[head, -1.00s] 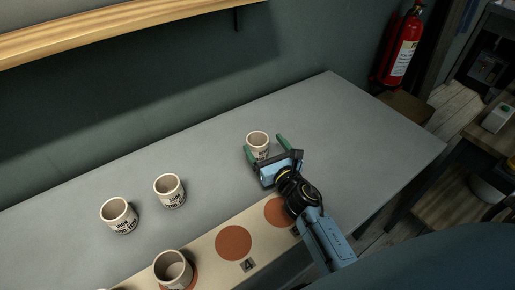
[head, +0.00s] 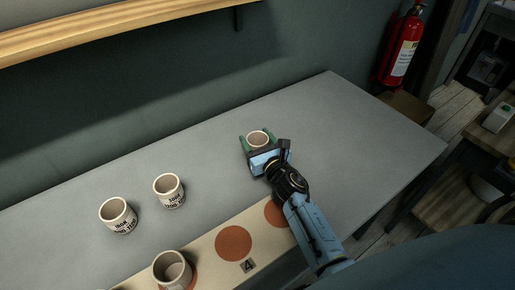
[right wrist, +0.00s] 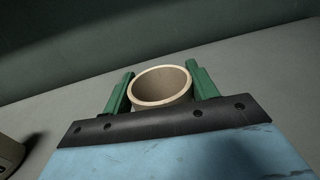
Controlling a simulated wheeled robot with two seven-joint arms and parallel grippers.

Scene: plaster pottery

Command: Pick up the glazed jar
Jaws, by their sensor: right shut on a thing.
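A small cream jar (head: 258,137) with a brown inside stands upright at the back of the grey table. My right gripper (head: 258,141) has its green fingers on both sides of this jar and is shut on it. In the right wrist view the jar's round rim (right wrist: 162,86) shows between the two green fingers (right wrist: 160,92); its lower part is hidden behind the gripper body. Two similar jars with dark lettering, one (head: 169,190) and another (head: 118,215), stand to the left, apart from the gripper. I cannot tell which jar is glazed. My left gripper is not in view.
A cream strip with brown round spots (head: 233,243) and a number 4 tag runs along the table's front. Another jar (head: 172,270) stands on it. A wooden shelf (head: 120,25) hangs above. The grey table (head: 340,120) is clear to the right.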

